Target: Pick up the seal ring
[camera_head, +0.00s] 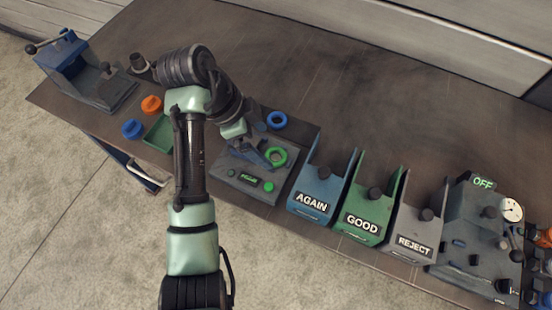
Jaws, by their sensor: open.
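A blue ring (277,120) lies on the dark workbench, just behind a grey box with a small lit display. A green ring (276,157) sits at the top right of that grey box (228,178). I cannot tell which of the two is the seal ring. My gripper (260,156) is low over the grey box, just left of the green ring and in front of the blue ring. It is open. Its fingers are small and partly lost against the box, so I cannot tell whether they touch the green ring.
Blue AGAIN (312,190), green GOOD (362,212) and grey REJECT (412,226) bins stand to the right. A gauge machine (475,240) marked OFF is beyond them. Orange (151,104) and blue (132,128) parts and a blue vise-like fixture (75,65) are left. The bench's back is clear.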

